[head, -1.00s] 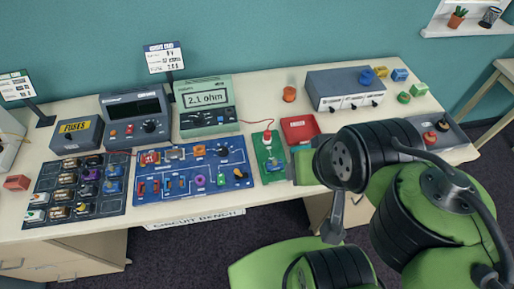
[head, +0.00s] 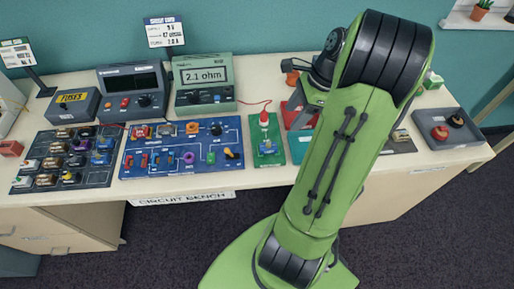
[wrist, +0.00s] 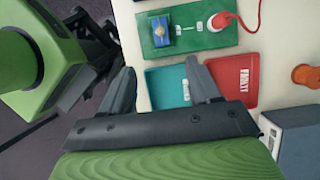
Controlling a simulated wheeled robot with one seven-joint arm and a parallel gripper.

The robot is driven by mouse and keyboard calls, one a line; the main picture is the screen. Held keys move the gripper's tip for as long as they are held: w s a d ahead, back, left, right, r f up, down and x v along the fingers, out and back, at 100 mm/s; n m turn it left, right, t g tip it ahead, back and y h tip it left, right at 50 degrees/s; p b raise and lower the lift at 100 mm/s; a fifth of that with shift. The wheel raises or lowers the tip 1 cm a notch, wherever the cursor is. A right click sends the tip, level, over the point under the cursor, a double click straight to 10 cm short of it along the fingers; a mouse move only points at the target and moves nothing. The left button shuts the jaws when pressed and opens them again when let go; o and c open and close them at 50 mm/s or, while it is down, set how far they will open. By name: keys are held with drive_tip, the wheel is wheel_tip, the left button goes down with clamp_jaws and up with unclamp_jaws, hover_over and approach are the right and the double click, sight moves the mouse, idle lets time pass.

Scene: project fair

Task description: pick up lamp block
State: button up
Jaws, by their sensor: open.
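No block is clearly marked as the lamp block, so I cannot tell which one it is. A blue block with a yellow top (wrist: 168,33) sits on the green test board (wrist: 200,40), beside a red plug, in the wrist view. The same green board shows in the head view (head: 277,157). My gripper (wrist: 160,81) is open and empty. Its fingers hang over the teal tray (wrist: 163,83) and the near side of the red FAULTY tray (wrist: 237,72), apart from the block. In the head view my arm hides most of the gripper.
The blue circuit board (head: 178,172) holds several small parts. A dark sorting tray (head: 30,182) with several blocks lies at left. Meters (head: 203,75) stand behind. A grey tray (head: 462,142) with red and dark pieces is at right. My arm covers the bench's right-middle part.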

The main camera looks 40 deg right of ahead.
sight(272, 144)
drive_tip(key=b+x, duration=0.5)
drive_tip(key=x, duration=1)
drive_tip(key=shift+w+d, duration=0.1)
drive_tip(key=shift+w, duration=0.05)
drive_tip(key=shift+c, duration=0.2)
clamp_jaws()
wheel_tip(272, 144, up, 10)
drive_tip(key=p, duration=0.3)
drive_tip(key=shift+p, duration=0.3)
wheel_tip(272, 144, up, 3)
drive_tip(key=p, duration=0.4)
